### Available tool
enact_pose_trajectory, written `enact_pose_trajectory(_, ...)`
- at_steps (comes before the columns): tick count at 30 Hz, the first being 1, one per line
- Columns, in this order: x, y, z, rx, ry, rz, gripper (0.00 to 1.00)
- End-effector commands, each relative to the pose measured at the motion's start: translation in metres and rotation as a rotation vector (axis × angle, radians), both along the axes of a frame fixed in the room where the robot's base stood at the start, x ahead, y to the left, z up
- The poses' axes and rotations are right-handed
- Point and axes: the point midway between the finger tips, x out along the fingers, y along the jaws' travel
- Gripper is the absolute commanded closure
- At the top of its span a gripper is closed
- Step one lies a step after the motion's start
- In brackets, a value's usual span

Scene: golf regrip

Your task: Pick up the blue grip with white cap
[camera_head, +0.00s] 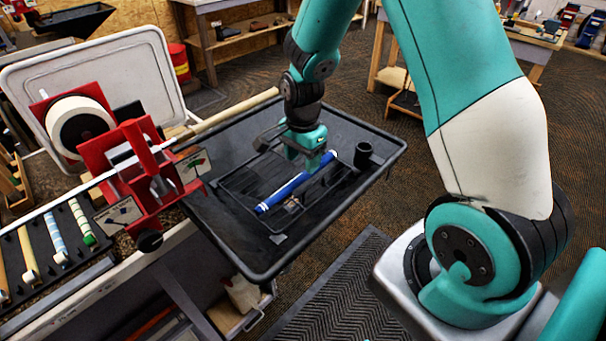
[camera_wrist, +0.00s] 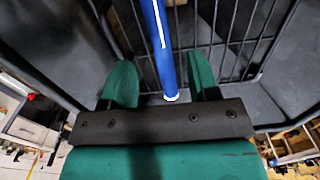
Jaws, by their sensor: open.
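The blue grip (camera_head: 290,187) with a white stripe lies slanted over the wire rack in the black tray (camera_head: 240,255). Both ends look pale, and I cannot tell which one is the cap. My gripper (camera_head: 312,162) is over the grip's upper right end, pointing down. In the wrist view the grip (camera_wrist: 163,45) runs lengthwise between my two green fingers (camera_wrist: 163,82), with a gap on each side. Its near pale end shows close to the gripper's dark plate. My gripper is open and holds nothing. How far the fingertips reach down beside the grip is unclear.
A small black cup (camera_head: 363,154) stands in the tray, right of the grip. A red clamp stand (camera_head: 145,170) holds a long pale shaft (camera_head: 235,109) reaching over the tray's left side. Several other grips lie in a dark rack (camera_head: 45,265) at lower left.

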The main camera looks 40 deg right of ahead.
Motion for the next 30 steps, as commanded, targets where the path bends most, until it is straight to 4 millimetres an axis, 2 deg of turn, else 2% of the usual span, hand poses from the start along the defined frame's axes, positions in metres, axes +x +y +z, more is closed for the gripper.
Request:
enact_pose_trajectory(12,0.000,-0.001,-0.046,0.000,0.003,0.001,0.45)
enact_pose_trajectory(21,0.001,-0.001,-0.051,0.000,0.000,0.001,0.45)
enact_pose_trajectory(23,0.000,-0.001,-0.051,0.000,0.000,0.001,0.57)
enact_pose_trajectory(28,0.000,-0.001,-0.051,0.000,0.000,0.001,0.96)
enact_pose_trajectory(29,0.000,-0.001,-0.051,0.000,0.000,0.001,1.00)
enact_pose_trajectory(30,0.000,-0.001,-0.051,0.000,0.000,0.001,1.00)
